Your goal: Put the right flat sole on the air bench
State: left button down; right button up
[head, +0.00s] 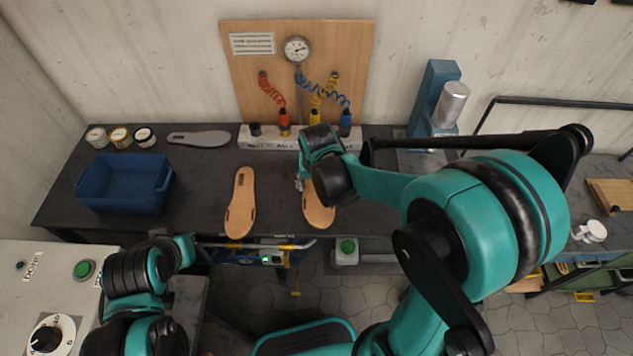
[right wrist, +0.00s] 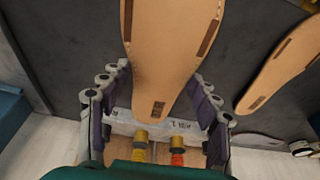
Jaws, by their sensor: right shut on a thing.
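The right flat sole (head: 319,208) is tan with dark slots and lies lengthwise over the dark air bench (head: 205,170). My right gripper (head: 303,183) is shut on its far end; my arm hides part of it. In the right wrist view the sole (right wrist: 172,45) passes between the two fingers (right wrist: 158,105). I cannot tell whether the sole touches the bench top. A second tan sole (head: 241,203) lies to its left on the bench. My left gripper (head: 183,250) is at the lower left, in front of the bench, and its fingers are not clear.
A blue crate (head: 125,183), several small jars (head: 120,137) and a grey sole (head: 199,138) are on the bench's left. A wooden board with gauge (head: 297,49) and coiled hoses stands behind. A blue press (head: 431,95) stands at the right. Bench between crate and soles is clear.

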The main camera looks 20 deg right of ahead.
jog(key=shift+d+f+b, duration=0.1)
jog(key=shift+f+b, duration=0.3)
jog(key=shift+f, duration=0.15)
jog(key=shift+f+b, duration=1.85)
jog(key=shift+f, duration=0.55)
jog(key=shift+f+b, duration=0.4)
jog(key=o, duration=1.2)
jog(key=shift+c, duration=0.2)
